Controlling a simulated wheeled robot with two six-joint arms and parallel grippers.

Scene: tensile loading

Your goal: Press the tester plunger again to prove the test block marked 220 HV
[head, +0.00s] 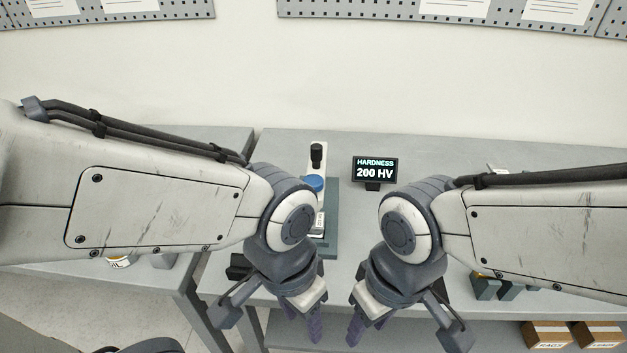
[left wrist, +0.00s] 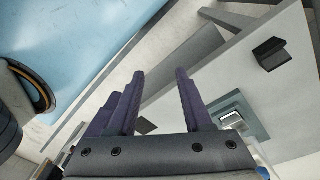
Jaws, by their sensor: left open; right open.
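The hardness tester (head: 332,205) stands on the table on a grey-green base, with a blue round part (head: 314,183) and a black knob (head: 316,155) at its back. A small silver piece (head: 318,224) sits on it, partly hidden by my left arm; it also shows in the left wrist view (left wrist: 232,116). I cannot read a 220 HV mark on any block. The display (head: 375,170) reads "HARDNESS 200 HV". My left gripper (head: 314,325) is open and empty, in front of the tester. Its fingers are apart in the left wrist view (left wrist: 160,92). My right gripper (head: 356,328) is open, to its right.
A dark block (head: 238,266) lies near the table's left edge. Dark grey blocks (head: 487,286) stand at the right, partly behind my right arm. Cardboard boxes (head: 548,334) sit on the lower shelf. The table (head: 440,150) is clear around the display's right side.

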